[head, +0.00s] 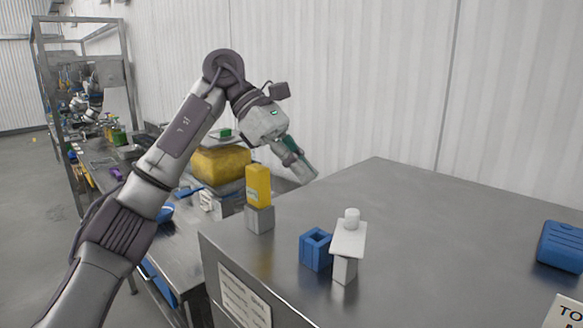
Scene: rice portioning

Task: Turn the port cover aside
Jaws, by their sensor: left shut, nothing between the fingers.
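A flat white plate with a round knob on top, which looks like the port cover (346,239), sits on a light grey post on the metal cabinet top. A blue square block with an open top (314,250), which may be the port, stands just left of it. The plate lies beside the opening, and the opening shows uncovered. My left gripper (306,173) is shut and empty, raised beyond the cabinet's back left edge, well apart from the cover. My right gripper is not in view.
A yellow block (258,186) stands on a grey base (260,218) at the left edge of the cabinet top (430,225). A blue case (562,245) and a lettered sign (565,312) are at the right. The middle of the top is clear. A cluttered bench runs along the left.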

